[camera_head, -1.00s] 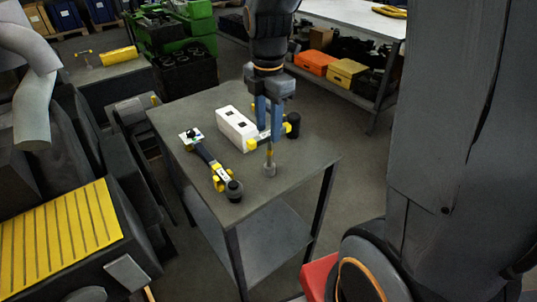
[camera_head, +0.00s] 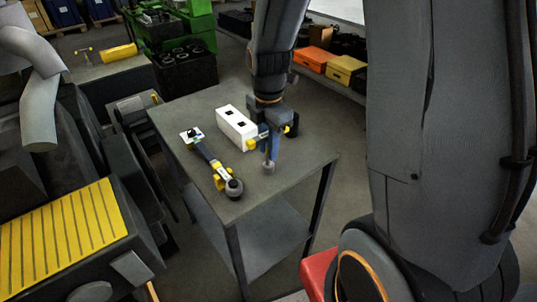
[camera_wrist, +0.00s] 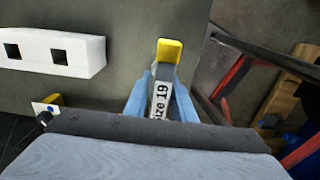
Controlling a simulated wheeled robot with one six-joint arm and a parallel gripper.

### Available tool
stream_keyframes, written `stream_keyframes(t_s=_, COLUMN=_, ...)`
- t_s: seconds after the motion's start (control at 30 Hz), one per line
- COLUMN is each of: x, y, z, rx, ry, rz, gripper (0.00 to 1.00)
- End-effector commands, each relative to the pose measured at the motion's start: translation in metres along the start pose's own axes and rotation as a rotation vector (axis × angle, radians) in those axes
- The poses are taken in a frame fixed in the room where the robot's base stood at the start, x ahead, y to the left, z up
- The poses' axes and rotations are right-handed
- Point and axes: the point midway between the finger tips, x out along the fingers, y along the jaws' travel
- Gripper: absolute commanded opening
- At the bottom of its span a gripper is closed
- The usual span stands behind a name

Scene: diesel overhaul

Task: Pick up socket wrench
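The socket wrench (camera_head: 252,144) lies near the right side of the grey table, with a yellow end towards the white block. Its dark end (camera_head: 291,126) shows behind my gripper. In the wrist view the socket wrench (camera_wrist: 168,52) has a yellow tip and a label reading "ize 19", the rest cut off. My gripper (camera_head: 268,158) is low over the table at the wrench. Its two blue fingers (camera_wrist: 162,88) stand on either side of the wrench, close to it. I cannot tell whether they press on it. The gripper body hides the wrench's near part in the wrist view.
A white block with dark square holes (camera_head: 236,127) stands just left of the wrench. A second black and yellow tool (camera_head: 221,176) lies further left on the table (camera_head: 290,180). The table's front right is clear. A yellow-topped machine (camera_head: 60,238) stands at the left.

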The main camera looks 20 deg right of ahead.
Motion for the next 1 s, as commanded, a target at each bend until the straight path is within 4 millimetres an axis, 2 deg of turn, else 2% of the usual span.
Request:
stream_keyframes(t_s=0.03, x=0.0, y=0.0, z=0.0, rx=0.0, ry=0.0, rz=0.0, gripper=0.14)
stream_keyframes(t_s=0.1, x=0.0, y=0.0, z=0.0, rx=0.0, ry=0.0, rz=0.0, gripper=0.02)
stream_keyframes(t_s=0.13, x=0.0, y=0.0, z=0.0, rx=0.0, ry=0.0, rz=0.0, gripper=0.0)
stream_keyframes(t_s=0.57, x=-0.004, y=0.001, z=0.0, rx=0.0, ry=-0.001, rz=0.002, gripper=0.0)
stream_keyframes(t_s=0.77, x=-0.028, y=0.002, z=0.001, rx=0.0, ry=-0.002, rz=0.006, gripper=0.0)
stream_keyframes(t_s=1.0, x=-0.07, y=0.002, z=0.001, rx=0.0, ry=-0.002, rz=0.006, gripper=0.0)
